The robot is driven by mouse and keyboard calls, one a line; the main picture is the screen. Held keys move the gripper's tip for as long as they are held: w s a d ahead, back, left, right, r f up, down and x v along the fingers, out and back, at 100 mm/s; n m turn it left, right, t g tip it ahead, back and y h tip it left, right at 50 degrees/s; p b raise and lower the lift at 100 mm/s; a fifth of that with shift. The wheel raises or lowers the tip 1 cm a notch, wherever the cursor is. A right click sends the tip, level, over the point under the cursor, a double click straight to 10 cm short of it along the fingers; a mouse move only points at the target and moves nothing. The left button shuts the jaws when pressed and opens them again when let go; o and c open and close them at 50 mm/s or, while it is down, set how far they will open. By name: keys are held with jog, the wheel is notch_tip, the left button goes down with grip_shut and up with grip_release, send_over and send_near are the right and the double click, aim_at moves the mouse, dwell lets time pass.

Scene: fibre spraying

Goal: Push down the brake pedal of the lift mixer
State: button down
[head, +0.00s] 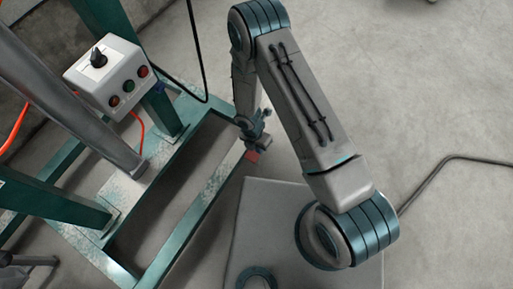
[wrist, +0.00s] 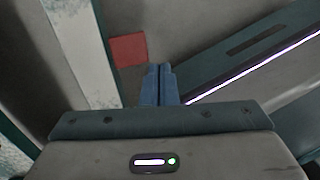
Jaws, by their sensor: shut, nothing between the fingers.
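The lift mixer's teal frame (head: 185,215) stands at the left in the head view. A small red pad, which looks like the brake pedal (head: 252,156), is at the frame's right side, low near the floor. In the wrist view the red pedal (wrist: 129,50) lies just left of and beyond my fingertips. My gripper (wrist: 159,68) is shut and empty, its two blue fingers together and pointing past the pedal's right side. In the head view my gripper (head: 248,143) hangs just above the pedal, partly hidden by my wrist. I cannot tell whether it touches the pedal.
A white control box (head: 107,77) with a black knob and several buttons sits on the frame. A thick grey tube (head: 70,105) slants across the left. A black cable (head: 198,50) hangs behind the frame. The concrete floor (head: 440,100) at the right is mostly clear.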

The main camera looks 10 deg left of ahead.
notch_tip(320, 180, up, 9)
jog(key=d+p, duration=0.1)
jog(key=p, duration=0.1)
jog(key=shift+s+d+f, duration=0.2)
jog(key=shift+s+d, duration=0.05)
jog(key=shift+s, duration=0.05)
jog(key=w+d+r+m+t+p, duration=0.1)
jog(key=w+d+r+m+p, duration=0.25)
jog(key=r, duration=0.85)
jog(key=w+d+r+m+p, duration=0.1)
jog(key=d+r+m+p, duration=0.35)
jog(key=r, duration=0.75)
jog(key=w+d+r+m+t+p, duration=0.15)
jog(key=r+m+p, duration=0.4)
jog(key=r, duration=0.65)
jog(key=s+d+r+m+p, duration=0.3)
jog(key=r+m, duration=0.3)
jog(key=r, duration=0.5)
jog(key=s+d+r+m+y+p, duration=0.1)
jog(key=s+d+r+m+p, duration=0.2)
jog(key=r, duration=0.8)
jog(key=s+d+r+m+t+y+p, duration=0.1)
jog(key=s+d+r+m+p, duration=0.2)
jog(key=s+r+m+p, duration=0.3)
notch_tip(320, 180, up, 5)
jog(key=m+p, duration=0.2)
jog(key=m, duration=0.1)
jog(key=shift+s+d, duration=0.15)
jog(key=shift+d, duration=0.2)
